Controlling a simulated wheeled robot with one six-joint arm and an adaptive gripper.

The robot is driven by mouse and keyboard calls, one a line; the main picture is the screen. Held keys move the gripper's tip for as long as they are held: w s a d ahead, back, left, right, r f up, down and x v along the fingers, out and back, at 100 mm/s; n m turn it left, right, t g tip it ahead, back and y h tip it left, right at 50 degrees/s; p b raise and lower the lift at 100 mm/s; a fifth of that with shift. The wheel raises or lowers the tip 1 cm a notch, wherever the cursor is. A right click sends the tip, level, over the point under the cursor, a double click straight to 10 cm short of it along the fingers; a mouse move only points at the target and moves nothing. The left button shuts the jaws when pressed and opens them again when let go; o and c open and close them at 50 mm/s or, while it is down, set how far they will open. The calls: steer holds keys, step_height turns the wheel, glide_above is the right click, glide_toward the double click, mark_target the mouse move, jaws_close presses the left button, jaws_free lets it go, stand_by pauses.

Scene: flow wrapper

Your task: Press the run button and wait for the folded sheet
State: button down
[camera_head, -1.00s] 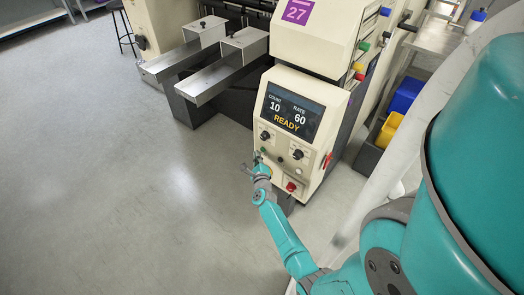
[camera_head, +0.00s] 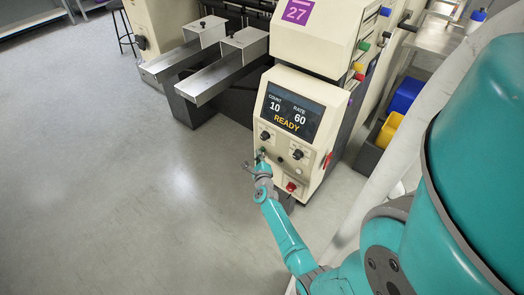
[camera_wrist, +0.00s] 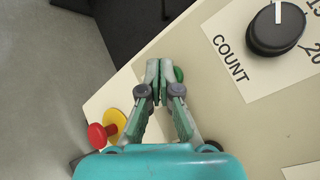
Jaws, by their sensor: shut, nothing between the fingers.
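The cream control panel (camera_head: 315,91) carries a display (camera_head: 290,108) reading COUNT 10, RATE 60 and READY. My gripper (camera_head: 259,157) is shut and empty in front of the panel's lower left. In the wrist view, its closed fingertips (camera_wrist: 158,66) are beside a green button (camera_wrist: 180,74), partly covering it. I cannot tell whether they touch it. A black knob (camera_wrist: 275,30) marked COUNT is at upper right. No folded sheet shows.
Two metal chutes (camera_head: 220,78) extend left from the machine. A red lever (camera_head: 327,160) is on the panel's right edge. Blue (camera_head: 407,95) and yellow (camera_head: 389,130) bins stand to the right. The floor (camera_head: 110,190) at left is clear.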

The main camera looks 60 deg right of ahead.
steer(key=shift+d, duration=0.3)
steer(key=shift+a, duration=0.2)
stand_by(0.4)
steer(key=shift+w+a, duration=0.1)
steer(key=shift+a, duration=0.55)
steer(key=shift+a, duration=0.1)
steer(key=a, duration=0.2)
steer(key=w+a, duration=0.1)
steer(key=a, duration=0.1)
steer(key=shift+w+a, duration=0.1)
steer(key=shift+a, duration=0.25)
stand_by(0.6)
